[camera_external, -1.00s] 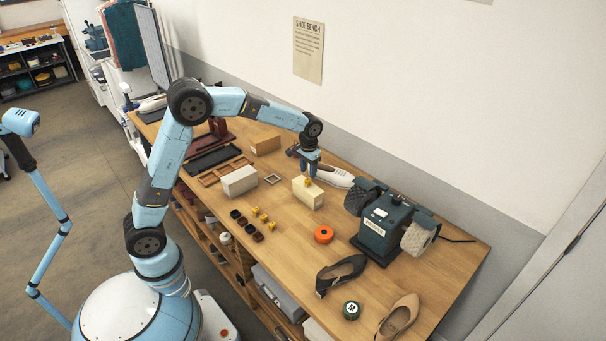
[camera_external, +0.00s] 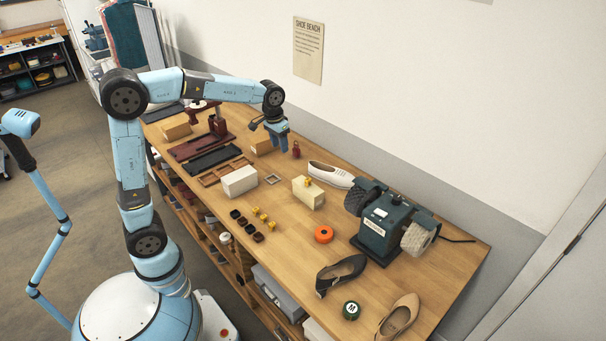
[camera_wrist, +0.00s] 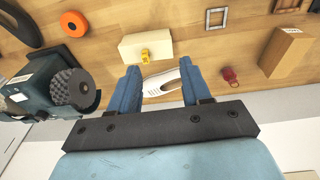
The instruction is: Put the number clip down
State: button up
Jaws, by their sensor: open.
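A small yellow clip, which looks like the number clip (camera_external: 308,181), sits on top of a cream block (camera_external: 311,201) on the bench (camera_external: 275,229). In the wrist view the yellow clip (camera_wrist: 145,56) shows against the cream block (camera_wrist: 131,46), ahead of my fingers. Any number on it is too small to read. My gripper (camera_external: 283,146) is open and empty, above the back of the bench, up and left of the block. In the wrist view both blue fingers (camera_wrist: 158,70) stand apart with nothing held between them.
A white shoe (camera_external: 331,175) lies behind the block, and a dark red object (camera_external: 296,149) stands near my gripper. A green grinding machine (camera_external: 385,222) is to the right.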

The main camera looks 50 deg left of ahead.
jog(key=s+a+r+t, duration=0.1)
jog(key=s+a+r, duration=0.15)
jog(key=s, duration=0.65)
jog(key=s+a+r+t, duration=0.15)
jog(key=s+a, duration=0.25)
jog(key=s, duration=0.5)
jog(key=s+a+f+t, duration=0.1)
jog(key=s+f, duration=0.1)
jog(key=s, duration=0.4)
jog(key=s+a+f, duration=0.1)
jog(key=s+f, duration=0.1)
jog(key=s, duration=0.5)
jog(key=shift+s+a+t, duration=0.15)
jog(key=shift+a+t, duration=0.2)
jog(key=shift+a, duration=0.05)
dwell(4.5)
